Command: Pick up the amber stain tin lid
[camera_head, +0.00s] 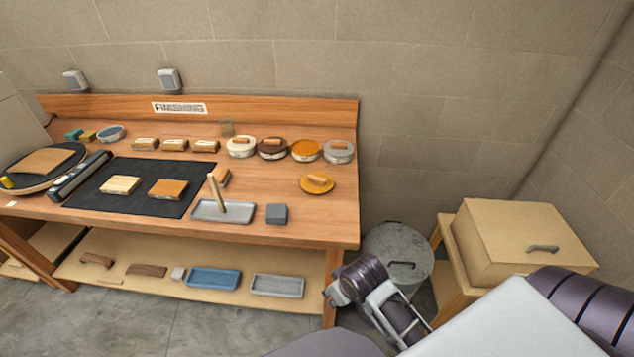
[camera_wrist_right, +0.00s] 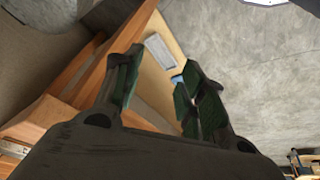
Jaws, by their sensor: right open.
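The lid does not show in the wrist view. My left gripper is out of view.
White, brown and grey tins (camera_head: 339,152) stand in a row at the back. A grey tray (camera_head: 208,213) with an upright stick and a grey block (camera_head: 277,214) lie left of the lid. A metal bin (camera_head: 410,245) stands right of the bench (camera_head: 335,222).

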